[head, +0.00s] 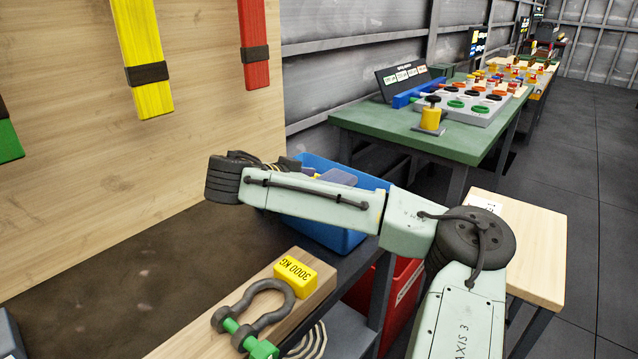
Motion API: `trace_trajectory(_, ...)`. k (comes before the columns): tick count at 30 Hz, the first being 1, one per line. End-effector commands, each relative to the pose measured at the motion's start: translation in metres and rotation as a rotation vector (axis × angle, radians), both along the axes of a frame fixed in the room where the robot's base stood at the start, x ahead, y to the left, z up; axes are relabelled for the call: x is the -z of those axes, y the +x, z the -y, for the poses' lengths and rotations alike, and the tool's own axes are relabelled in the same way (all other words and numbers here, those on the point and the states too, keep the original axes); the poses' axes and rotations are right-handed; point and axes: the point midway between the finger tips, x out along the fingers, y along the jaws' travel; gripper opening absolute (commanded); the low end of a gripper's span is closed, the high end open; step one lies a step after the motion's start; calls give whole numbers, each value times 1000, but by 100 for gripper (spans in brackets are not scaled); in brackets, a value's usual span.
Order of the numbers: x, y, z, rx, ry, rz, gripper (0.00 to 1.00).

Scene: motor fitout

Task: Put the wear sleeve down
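I cannot pick out a loose wear sleeve for certain. Dark bands are wrapped around a hanging yellow strap (143,40) and a hanging red strap (252,20); I cannot tell whether either is the wear sleeve. The bin holds a grey-blue item (337,176) and some pale coiled material, partly covered by my arm.
A grey shackle with a green pin (282,318) and a yellow 3000 KG block (296,272) lie on a wooden board at the front. The dark bench top (130,275) left of it is mostly clear. A red bin (400,305) stands below. A green table (400,125) stands behind.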

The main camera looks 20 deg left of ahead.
Motion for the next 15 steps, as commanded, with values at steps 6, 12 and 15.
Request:
trace_trajectory(6,8,0,0,0,0,0,32)
trace_trajectory(12,7,0,0,0,0,0,72)
trace_trajectory(15,7,0,0,0,0,0,79)
